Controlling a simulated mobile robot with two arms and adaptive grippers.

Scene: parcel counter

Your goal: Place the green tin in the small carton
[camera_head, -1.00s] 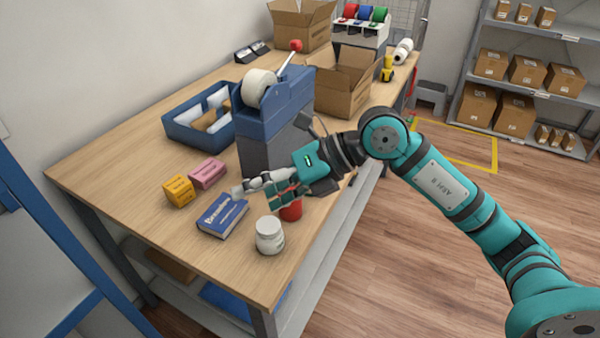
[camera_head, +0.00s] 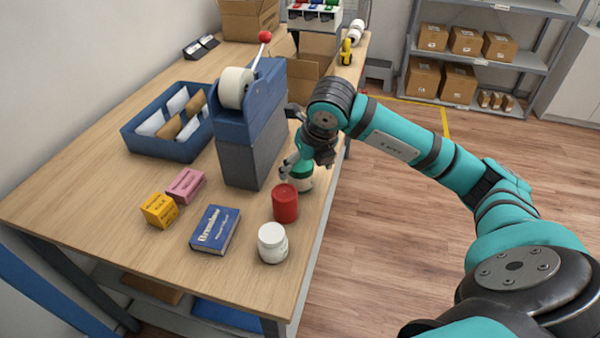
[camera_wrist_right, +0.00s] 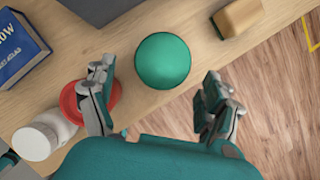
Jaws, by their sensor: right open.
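The green tin (camera_head: 302,178) stands upright near the counter's right edge, behind the red tin, partly hidden by my right gripper (camera_head: 306,163). In the right wrist view its round green lid (camera_wrist_right: 163,61) lies between and slightly ahead of the two spread fingers (camera_wrist_right: 158,75). The right gripper is open and not closed on anything. Whether a finger touches the tin cannot be told. The nearer, smaller open carton (camera_head: 312,72) stands behind the tape dispenser, partly hidden by it. My left gripper is in neither view.
The grey-blue tape dispenser (camera_head: 245,150) rises tall left of the gripper. A larger carton (camera_head: 250,18) is at the back. A brown block (camera_wrist_right: 238,17) lies near the edge.

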